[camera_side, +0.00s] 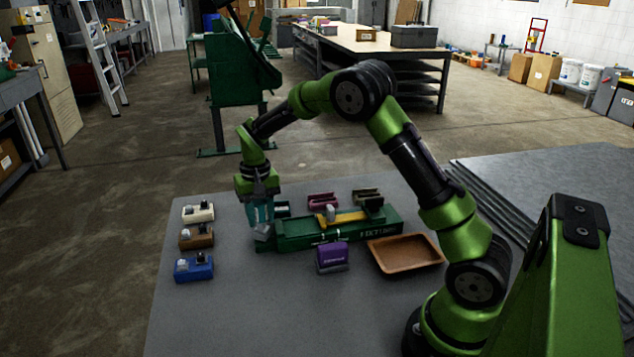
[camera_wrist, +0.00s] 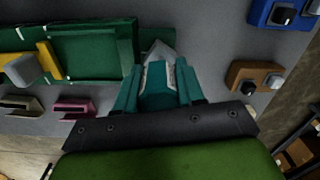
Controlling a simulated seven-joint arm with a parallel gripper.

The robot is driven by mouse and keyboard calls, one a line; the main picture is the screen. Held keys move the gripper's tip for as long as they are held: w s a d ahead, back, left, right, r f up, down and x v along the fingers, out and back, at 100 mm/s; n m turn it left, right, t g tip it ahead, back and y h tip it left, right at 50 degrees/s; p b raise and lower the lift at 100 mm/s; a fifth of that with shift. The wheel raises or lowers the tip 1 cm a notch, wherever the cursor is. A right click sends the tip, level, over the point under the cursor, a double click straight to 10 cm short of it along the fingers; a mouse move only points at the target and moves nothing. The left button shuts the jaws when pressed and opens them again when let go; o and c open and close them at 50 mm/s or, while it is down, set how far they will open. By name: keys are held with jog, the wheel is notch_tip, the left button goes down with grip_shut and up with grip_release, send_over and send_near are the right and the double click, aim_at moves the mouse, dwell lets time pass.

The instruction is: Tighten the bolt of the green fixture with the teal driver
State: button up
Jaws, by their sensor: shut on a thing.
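The green fixture (camera_side: 350,234) lies along the middle of the table, with a yellow piece (camera_side: 350,216) and an upright grey part on it. It fills the upper left of the wrist view (camera_wrist: 92,55). I cannot clearly make out its bolt. My gripper (camera_side: 262,218) points down at the fixture's left end. It is shut on a teal piece with a grey end, which looks like the teal driver (camera_wrist: 163,98). The grey end sits beside the fixture's end in the wrist view; I cannot tell whether they touch.
White (camera_side: 198,213), brown (camera_side: 196,237) and blue (camera_side: 194,269) holders stand at the left. Pink (camera_side: 322,200) and olive (camera_side: 367,196) holders stand behind the fixture. A purple block (camera_side: 332,258) and an empty-looking brown tray (camera_side: 408,265) are in front. The front table (camera_side: 250,320) is clear.

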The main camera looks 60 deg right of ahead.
jog(key=shift+m, duration=1.7)
jog(key=m, duration=0.3)
jog(key=shift+m, duration=0.3)
jog(key=shift+m, duration=1.7)
